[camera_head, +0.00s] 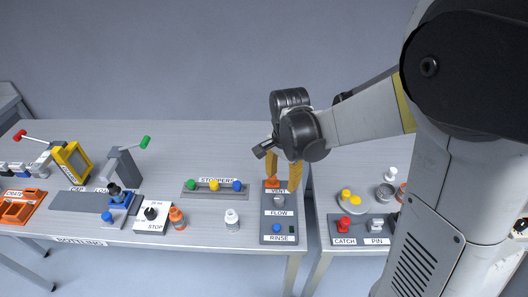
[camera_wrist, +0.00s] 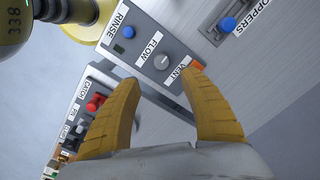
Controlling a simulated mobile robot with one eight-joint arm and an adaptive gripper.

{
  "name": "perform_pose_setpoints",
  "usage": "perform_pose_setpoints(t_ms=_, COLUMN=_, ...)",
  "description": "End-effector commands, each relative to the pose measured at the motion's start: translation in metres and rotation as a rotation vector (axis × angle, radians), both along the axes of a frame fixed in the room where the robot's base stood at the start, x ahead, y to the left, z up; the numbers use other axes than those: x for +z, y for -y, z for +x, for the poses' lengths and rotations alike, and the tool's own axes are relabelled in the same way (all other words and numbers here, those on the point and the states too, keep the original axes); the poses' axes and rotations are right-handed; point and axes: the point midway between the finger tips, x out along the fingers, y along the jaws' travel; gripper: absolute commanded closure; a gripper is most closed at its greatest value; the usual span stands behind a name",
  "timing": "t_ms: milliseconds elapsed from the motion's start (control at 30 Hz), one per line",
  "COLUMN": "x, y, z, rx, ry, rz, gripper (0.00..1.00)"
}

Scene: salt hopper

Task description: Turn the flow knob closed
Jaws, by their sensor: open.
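The grey flow knob (camera_head: 279,200) sits on the dark grey control panel (camera_head: 265,217), by its FLOW label and between VENT and RINSE. It also shows as a small round knob in the wrist view (camera_wrist: 162,62); its pointing direction is too small to tell. My gripper (camera_head: 284,184) is open and empty, with its yellow fingers pointing down over the VENT end of the panel. In the wrist view the fingers of my gripper (camera_wrist: 160,78) are spread wide, and the knob appears in the gap beyond the tips. I cannot tell any contact.
A blue RINSE button (camera_head: 276,228) and an orange VENT control (camera_wrist: 197,65) flank the knob. The stopper rack (camera_head: 215,192) and a white bottle (camera_head: 232,219) stand to the left. A panel with a red CATCH control (camera_head: 344,223) is across a gap to the right.

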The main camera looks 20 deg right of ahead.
Motion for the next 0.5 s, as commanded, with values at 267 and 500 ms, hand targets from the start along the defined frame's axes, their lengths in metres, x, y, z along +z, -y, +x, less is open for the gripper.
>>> perform_pose_setpoints(t_ms=267, x=-0.025, y=0.0, z=0.005, rx=-0.069, ry=-0.039, rz=0.001, gripper=0.49)
perform_pose_setpoints(t_ms=500, x=-0.072, y=0.0, z=0.005, rx=-0.067, ry=-0.037, rz=0.001, gripper=0.49)
